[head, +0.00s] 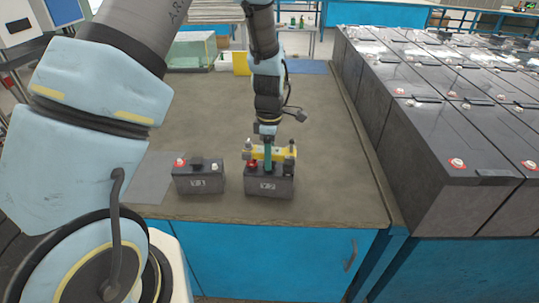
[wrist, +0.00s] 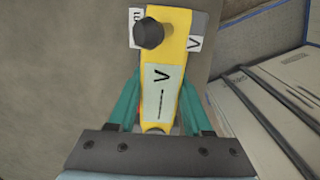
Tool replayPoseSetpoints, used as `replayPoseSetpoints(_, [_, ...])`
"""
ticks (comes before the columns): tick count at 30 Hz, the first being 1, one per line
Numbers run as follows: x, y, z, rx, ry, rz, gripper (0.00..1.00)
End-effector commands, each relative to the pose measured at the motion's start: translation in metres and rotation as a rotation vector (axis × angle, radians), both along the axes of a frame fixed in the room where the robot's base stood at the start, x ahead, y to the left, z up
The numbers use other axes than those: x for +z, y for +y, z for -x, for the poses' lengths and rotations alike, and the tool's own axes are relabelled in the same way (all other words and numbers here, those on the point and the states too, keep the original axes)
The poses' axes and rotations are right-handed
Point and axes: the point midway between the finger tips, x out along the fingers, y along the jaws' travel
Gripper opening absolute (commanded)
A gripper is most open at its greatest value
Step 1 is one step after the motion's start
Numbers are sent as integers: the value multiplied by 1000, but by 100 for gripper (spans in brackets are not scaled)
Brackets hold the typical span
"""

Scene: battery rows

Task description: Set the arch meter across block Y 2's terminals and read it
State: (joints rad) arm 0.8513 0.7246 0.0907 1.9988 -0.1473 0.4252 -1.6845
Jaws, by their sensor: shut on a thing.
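Block Y 2 (head: 268,185) is a dark battery block near the front edge of the bench, with a red terminal (head: 252,164) at its left. The yellow arch meter (head: 259,153) lies along the top of block Y 2. The head view does not settle whether its feet touch both terminals. My gripper (head: 268,162) is shut on the meter, its teal fingers on either side. In the wrist view the meter (wrist: 182,60) shows a pale face with a V and a thin dark line. A dark round knob (wrist: 149,33) is at its far end. No number is legible.
A similar block Y 1 (head: 198,180) stands to the left with a gap between. Rows of large dark batteries (head: 440,130) fill the right beyond the bench edge. The bench top (head: 330,130) is clear behind the blocks. A glass-sided box (head: 190,52) stands at the back.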

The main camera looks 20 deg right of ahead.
Motion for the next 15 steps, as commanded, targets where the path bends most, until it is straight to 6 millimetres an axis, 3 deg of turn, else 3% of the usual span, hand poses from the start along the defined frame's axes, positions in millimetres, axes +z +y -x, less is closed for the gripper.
replayPoseSetpoints(13, [-11,0,0,0,-1,1,0])
replayPoseSetpoints(14, [-10,0,0,0,-2,1,52])
replayPoseSetpoints(15, [-10,0,0,0,-2,1,56])
